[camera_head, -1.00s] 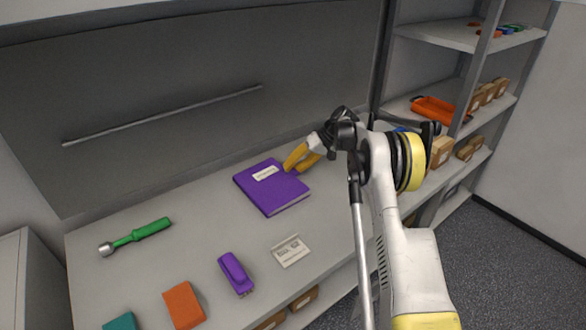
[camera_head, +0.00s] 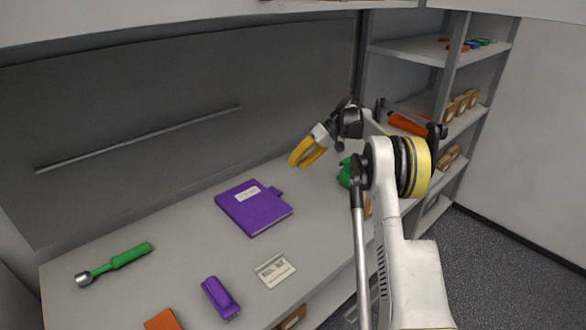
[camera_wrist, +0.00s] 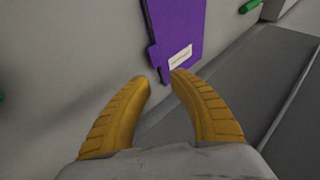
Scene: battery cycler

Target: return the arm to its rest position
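My gripper (camera_head: 307,153) has yellow fingers and is above the grey bench, up and to the right of a purple book with a white label (camera_head: 252,207). In the wrist view the fingertips of my gripper (camera_wrist: 160,80) are parted with a gap between them and nothing held. The purple book (camera_wrist: 178,30) lies beyond the fingertips there, apart from them. My white and yellow arm stands at the right of the head view and hides part of the bench's right end.
On the bench (camera_head: 180,225) are a green-handled tool (camera_head: 115,263), a purple stapler-like object (camera_head: 220,298), a white card (camera_head: 275,270) and an orange block (camera_head: 163,320). A green object (camera_head: 345,172) sits partly behind my arm. Shelves (camera_head: 415,50) with boxes stand at right.

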